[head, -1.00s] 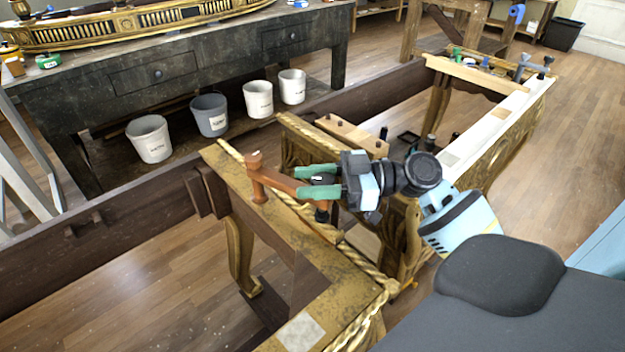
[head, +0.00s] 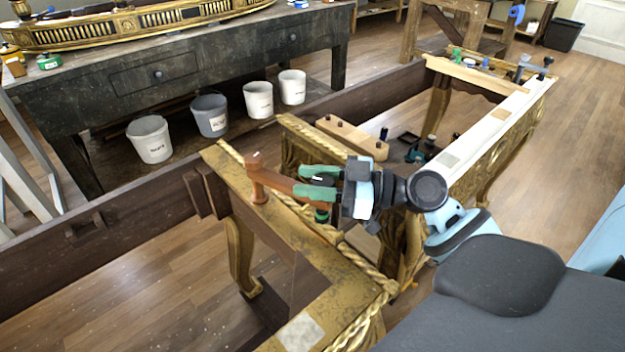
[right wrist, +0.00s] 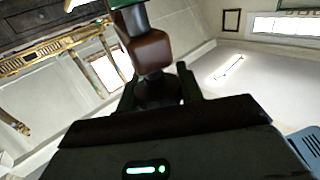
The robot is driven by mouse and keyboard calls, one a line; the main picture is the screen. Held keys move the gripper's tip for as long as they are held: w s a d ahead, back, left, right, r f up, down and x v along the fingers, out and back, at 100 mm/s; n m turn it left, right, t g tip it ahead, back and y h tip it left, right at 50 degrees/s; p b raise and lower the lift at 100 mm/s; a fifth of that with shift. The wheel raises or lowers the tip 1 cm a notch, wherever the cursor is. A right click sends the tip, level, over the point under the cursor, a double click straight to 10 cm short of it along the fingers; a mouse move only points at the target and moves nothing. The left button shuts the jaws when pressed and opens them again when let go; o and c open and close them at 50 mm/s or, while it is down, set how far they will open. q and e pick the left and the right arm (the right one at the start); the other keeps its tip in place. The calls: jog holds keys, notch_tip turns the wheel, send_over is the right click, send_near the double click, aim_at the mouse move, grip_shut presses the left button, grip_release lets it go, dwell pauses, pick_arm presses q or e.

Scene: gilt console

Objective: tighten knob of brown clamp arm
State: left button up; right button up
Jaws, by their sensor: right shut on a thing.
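The brown clamp arm (head: 278,182) sits at the corner of the gilt console (head: 240,190), with its upright post at the left end. It reaches right toward my right gripper (head: 308,181). The green fingers of my right gripper lie on either side of the clamp's right end and are shut on its dark knob. In the right wrist view the brown clamp end (right wrist: 150,50) is above the black knob (right wrist: 160,90), which sits between the two fingers of the right gripper (right wrist: 158,82). The fingers partly hide the knob in the head view. My left gripper is not in view.
A dark workbench (head: 200,70) with several buckets (head: 212,115) beneath stands at the back left. A dark rail (head: 120,230) runs along the left.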

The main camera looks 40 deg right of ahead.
jog(key=shift+r+m+t+h+p, duration=0.2)
jog(key=shift+m+t+h+p, duration=0.35)
jog(key=shift+m+t+h, duration=0.35)
jog(key=m+h+p, duration=0.1)
jog(key=t+h+p, duration=0.1)
jog(key=h, duration=0.1)
jog(key=shift+w+d+r+m, duration=0.15)
jog(key=shift+d+r+m, duration=0.05)
jog(key=shift+m, duration=0.2)
jog(key=m+t+h+p, duration=0.1)
jog(key=h+p, duration=0.1)
jog(key=p, duration=0.1)
jog(key=shift+d+m, duration=0.15)
jog(key=shift+m, duration=0.15)
jog(key=shift+f+h, duration=0.1)
jog(key=shift+h, duration=0.2)
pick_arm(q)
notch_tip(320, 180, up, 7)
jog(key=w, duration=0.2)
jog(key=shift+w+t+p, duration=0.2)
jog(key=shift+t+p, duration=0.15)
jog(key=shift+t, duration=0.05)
pick_arm(e)
jog(key=shift+d+f+t, duration=0.1)
jog(key=shift+t, duration=0.2)
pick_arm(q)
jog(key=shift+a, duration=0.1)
